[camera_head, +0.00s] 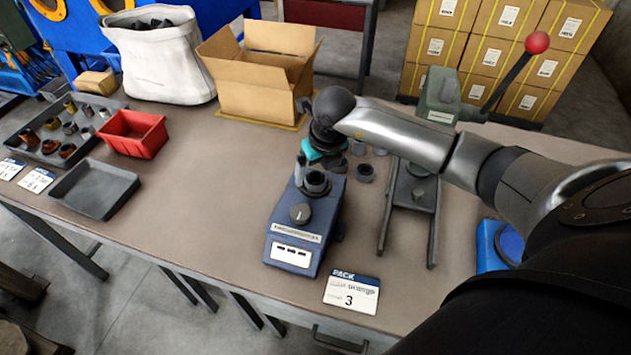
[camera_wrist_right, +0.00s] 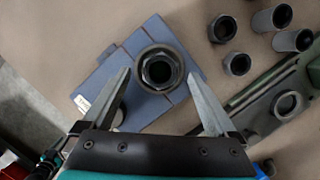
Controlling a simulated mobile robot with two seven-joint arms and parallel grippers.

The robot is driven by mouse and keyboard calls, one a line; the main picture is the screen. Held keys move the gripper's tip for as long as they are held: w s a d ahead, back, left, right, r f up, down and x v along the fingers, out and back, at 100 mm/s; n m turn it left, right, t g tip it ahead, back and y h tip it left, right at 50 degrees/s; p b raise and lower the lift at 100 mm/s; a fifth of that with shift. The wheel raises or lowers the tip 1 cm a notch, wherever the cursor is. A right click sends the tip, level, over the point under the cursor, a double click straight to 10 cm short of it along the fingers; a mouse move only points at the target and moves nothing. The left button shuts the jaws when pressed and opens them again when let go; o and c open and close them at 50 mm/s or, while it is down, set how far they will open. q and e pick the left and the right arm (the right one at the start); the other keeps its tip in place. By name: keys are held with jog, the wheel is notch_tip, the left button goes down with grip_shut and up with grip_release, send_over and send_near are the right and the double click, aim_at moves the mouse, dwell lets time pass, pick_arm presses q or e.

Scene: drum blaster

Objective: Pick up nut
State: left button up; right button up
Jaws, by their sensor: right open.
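A dark hexagonal nut (camera_head: 316,182) sits on top of a blue device (camera_head: 299,226) with a round knob, near the middle of the table. In the right wrist view the nut (camera_wrist_right: 158,68) shows from above, with a dark round opening. My right gripper (camera_head: 313,165) is just above the device. Its fingers (camera_wrist_right: 158,75) are open, one on each side of the nut in the right wrist view, with a gap to it and nothing held. Their exact height over the nut is hard to tell. My left gripper is not in view.
Several loose metal rings and sleeves (camera_wrist_right: 236,63) lie close to the device. A green lever press (camera_head: 438,100) stands to the right. A cardboard box (camera_head: 262,85), red bin (camera_head: 133,133) and dark tray (camera_head: 95,188) are to the left. The table between tray and device is clear.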

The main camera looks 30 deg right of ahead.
jog(key=shift+x, duration=1)
jog(key=shift+r, duration=0.1)
grip_shut()
